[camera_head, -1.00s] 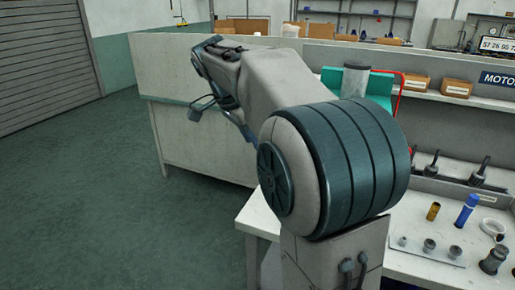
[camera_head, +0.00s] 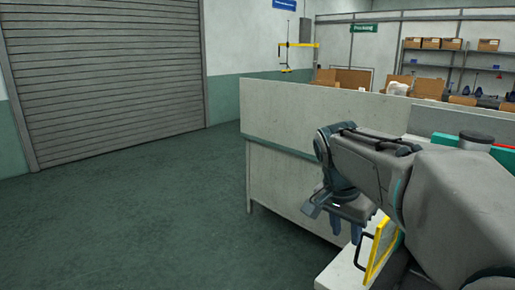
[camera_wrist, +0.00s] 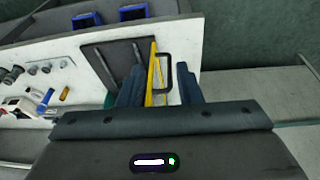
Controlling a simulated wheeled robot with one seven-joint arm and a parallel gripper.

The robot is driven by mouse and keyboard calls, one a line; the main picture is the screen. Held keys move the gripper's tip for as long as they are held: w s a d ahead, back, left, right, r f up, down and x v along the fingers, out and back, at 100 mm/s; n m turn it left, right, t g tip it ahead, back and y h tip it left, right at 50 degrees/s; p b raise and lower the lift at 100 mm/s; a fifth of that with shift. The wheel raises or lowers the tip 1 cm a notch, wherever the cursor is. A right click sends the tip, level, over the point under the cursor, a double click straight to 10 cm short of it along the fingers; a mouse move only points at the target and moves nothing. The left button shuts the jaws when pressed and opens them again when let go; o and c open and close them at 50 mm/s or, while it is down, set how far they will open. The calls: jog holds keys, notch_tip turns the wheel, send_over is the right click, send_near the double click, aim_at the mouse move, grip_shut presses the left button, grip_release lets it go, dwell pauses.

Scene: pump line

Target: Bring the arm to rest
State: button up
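My arm reaches in from the right in the head view, with my gripper (camera_head: 346,232) pointing down in front of the grey-white partition. In the wrist view my gripper (camera_wrist: 158,78) has its two dark fingers clearly apart, and I see nothing held between them. A yellow-edged panel with a dark handle (camera_head: 381,248) stands on the bench just right of the gripper in the head view. Its yellow edge (camera_wrist: 152,75) shows between the fingers in the wrist view, seemingly beyond them.
The white bench (camera_wrist: 88,75) carries small metal parts, a blue piece (camera_wrist: 46,98) and a dark plate (camera_wrist: 112,60). Blue bins (camera_wrist: 87,20) lie at its far side. The partition (camera_head: 300,130) stands close behind the gripper. Open green floor (camera_head: 150,220) lies left, before a roller shutter (camera_head: 105,75).

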jog(key=s+a+f+n+y+p, duration=0.1)
jog(key=s+a+f+n, duration=0.1)
jog(key=s+f+n, duration=0.2)
jog(key=s+a+f+n+t+y+p, duration=0.1)
jog(key=s+f+n, duration=0.3)
jog(key=s, duration=0.5)
jog(key=shift+s+a+n+y+p, duration=0.4)
jog(key=shift+a+n+p, duration=0.15)
jog(key=shift+a+n, duration=0.2)
jog(key=shift+f, duration=0.1)
